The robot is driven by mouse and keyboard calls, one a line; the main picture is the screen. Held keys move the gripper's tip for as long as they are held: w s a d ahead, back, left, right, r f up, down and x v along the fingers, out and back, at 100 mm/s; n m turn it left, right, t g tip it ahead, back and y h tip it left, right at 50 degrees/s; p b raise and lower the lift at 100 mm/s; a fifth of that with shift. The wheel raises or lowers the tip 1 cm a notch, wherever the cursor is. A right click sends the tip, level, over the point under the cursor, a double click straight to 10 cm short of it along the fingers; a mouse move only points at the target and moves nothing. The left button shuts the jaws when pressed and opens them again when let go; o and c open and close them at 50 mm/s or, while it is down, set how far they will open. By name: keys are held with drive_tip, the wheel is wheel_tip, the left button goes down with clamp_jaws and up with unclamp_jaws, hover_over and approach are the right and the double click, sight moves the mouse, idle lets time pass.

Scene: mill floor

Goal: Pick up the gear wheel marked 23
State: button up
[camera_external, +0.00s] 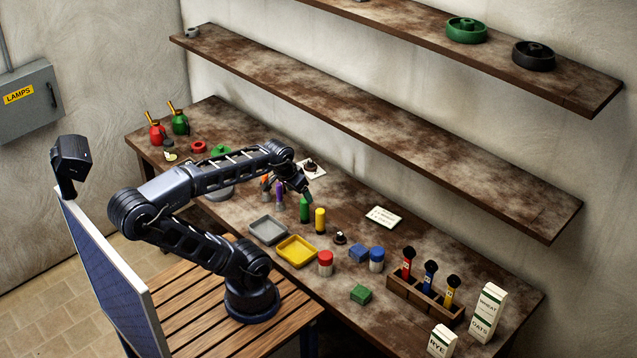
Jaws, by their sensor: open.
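No number 23 is readable in this view. I cannot tell which is the gear wheel marked 23. My gripper (307,194) points down over the middle of the bench, just above or beside a green cylinder (304,209). It is open, and no held object shows. My arm partly hides a grey round piece near the green wheel.
A grey tray (268,242), a yellow tray (296,263) and a yellow cylinder (320,220) stand near my gripper. Red (157,136) and green (179,124) oil cans stand far left. The lower shelf (380,130) is mostly bare.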

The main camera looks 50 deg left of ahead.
drive_tip(key=shift+c, duration=0.5)
drive_tip(key=m+g, duration=0.5)
drive_tip(key=m, duration=1.1)
hover_over(340, 233)
wheel_tip(340, 233, down, 24)
drive_tip(key=shift+s+a+r, duration=0.1)
drive_tip(key=shift+f, duration=5.1)
drive_tip(key=c, duration=1.1)
